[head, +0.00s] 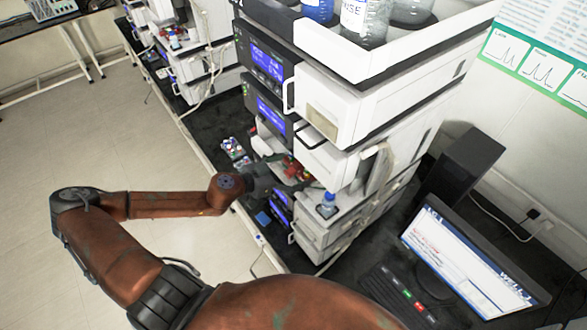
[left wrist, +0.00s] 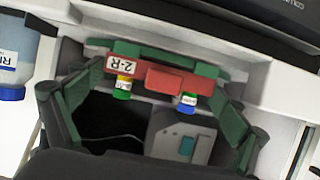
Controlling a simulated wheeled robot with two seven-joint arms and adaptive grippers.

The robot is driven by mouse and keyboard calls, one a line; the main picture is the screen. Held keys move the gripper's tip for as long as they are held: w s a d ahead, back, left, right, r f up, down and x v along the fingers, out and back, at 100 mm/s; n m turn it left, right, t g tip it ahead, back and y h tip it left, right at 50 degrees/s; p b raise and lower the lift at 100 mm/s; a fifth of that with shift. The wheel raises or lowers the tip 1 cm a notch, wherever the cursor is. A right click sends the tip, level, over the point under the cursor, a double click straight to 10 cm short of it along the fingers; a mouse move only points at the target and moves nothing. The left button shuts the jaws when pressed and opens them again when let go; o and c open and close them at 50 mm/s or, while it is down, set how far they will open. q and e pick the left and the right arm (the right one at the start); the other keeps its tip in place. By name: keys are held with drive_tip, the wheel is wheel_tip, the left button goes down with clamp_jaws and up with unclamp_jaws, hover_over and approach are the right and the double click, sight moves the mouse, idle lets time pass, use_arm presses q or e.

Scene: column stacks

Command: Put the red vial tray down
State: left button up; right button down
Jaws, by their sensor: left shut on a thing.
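The red vial tray (left wrist: 178,82) sits between the green fingers of my left gripper (left wrist: 162,70) in the left wrist view. It has a white label reading 2-R, turned upside down in this view. A vial with a yellow and green end (left wrist: 123,87) and one with a blue and white end (left wrist: 188,102) show at the tray. In the head view my left gripper (head: 272,178) reaches into the instrument stack, with the red tray (head: 299,170) at its far end. The gripper is shut on the tray. Whether the tray touches a surface beneath is hidden. My right gripper is not in view.
White instrument modules (head: 375,105) rise above and beside the gripper, leaving a narrow gap. A blue-capped bottle (head: 327,204) stands on a lower module close by. Small coloured vials (head: 234,150) lie on the black bench left of the gripper. A monitor (head: 470,265) stands at the right.

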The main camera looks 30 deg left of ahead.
use_arm(q)
drive_tip(key=shift+w+f, duration=0.1)
drive_tip(key=shift+w, duration=0.1)
drive_tip(key=shift+f, duration=0.15)
drive_tip(key=o, duration=0.9)
drive_tip(key=shift+r, duration=0.2)
drive_tip(key=shift+v, duration=0.9)
drive_tip(key=v, duration=0.3)
drive_tip(key=shift+s+b, duration=0.2)
drive_tip(key=shift+b, duration=0.15)
drive_tip(key=shift+p+v, duration=0.5)
drive_tip(key=shift+v, duration=2.95)
